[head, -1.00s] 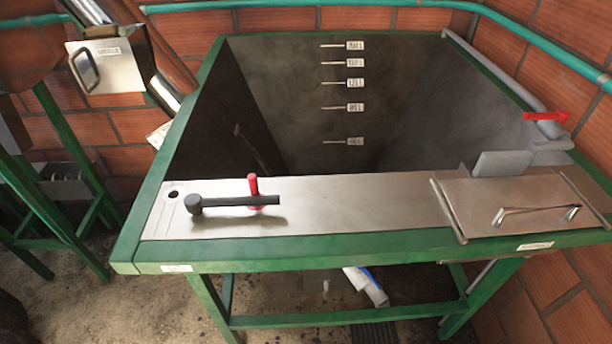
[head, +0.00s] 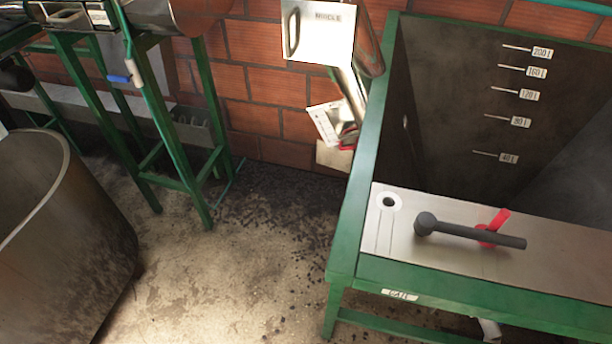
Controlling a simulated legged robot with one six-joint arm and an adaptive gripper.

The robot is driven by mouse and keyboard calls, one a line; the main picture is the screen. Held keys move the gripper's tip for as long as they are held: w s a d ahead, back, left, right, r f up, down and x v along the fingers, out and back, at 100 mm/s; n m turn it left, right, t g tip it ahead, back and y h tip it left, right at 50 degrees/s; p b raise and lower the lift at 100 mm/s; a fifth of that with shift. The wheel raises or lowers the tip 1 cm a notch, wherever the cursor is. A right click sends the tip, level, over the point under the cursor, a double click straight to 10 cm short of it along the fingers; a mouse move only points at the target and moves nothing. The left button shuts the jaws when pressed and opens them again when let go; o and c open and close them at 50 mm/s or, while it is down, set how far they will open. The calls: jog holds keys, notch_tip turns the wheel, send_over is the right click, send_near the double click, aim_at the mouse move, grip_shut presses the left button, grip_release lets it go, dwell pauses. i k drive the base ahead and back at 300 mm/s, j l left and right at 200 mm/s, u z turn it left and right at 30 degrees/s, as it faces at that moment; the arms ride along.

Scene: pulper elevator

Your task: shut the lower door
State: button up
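A metal door with a handle and a label that seems to read "MIDDLE" (head: 318,32) stands out from a sloping metal tube (head: 366,52) at the top of the head view. Lower on the same tube, a smaller pale panel (head: 327,124) sticks out at an angle, with a bit of red beside it. It may be the lower door standing open, but its label is too small to read. A plain tan plate (head: 333,157) shows just below it. My gripper is not in view.
A green-framed tank (head: 357,190) with level marks fills the right, with a dark lever (head: 468,233) and a red handle (head: 496,222) on its front ledge. A large metal barrel (head: 95,250) stands at lower left, a green stand (head: 165,165) behind it. Bare floor (head: 235,275) lies between.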

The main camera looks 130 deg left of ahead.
aim_at(334, 158)
jog(key=u, duration=3.75)
jog(key=i+j+z, duration=0.1)
jog(key=j, duration=0.4)
jog(key=i+j+z, duration=0.1)
jog(key=j, duration=0.35)
jog(key=i+j+z, duration=0.1)
jog(key=j, duration=0.4)
jog(key=i+j+z, duration=0.1)
jog(key=i+j, duration=0.2)
jog(key=i+j+z, duration=0.1)
jog(key=i+j, duration=0.25)
jog(key=i+j+z, duration=0.1)
jog(key=i+j, duration=0.2)
jog(key=j, duration=0.2)
jog(key=i+j+z, duration=0.1)
jog(key=i+j, duration=0.15)
jog(key=j, duration=0.2)
jog(key=i+j, duration=0.3)
jog(key=i, duration=0.25)
jog(key=l+z, duration=0.05)
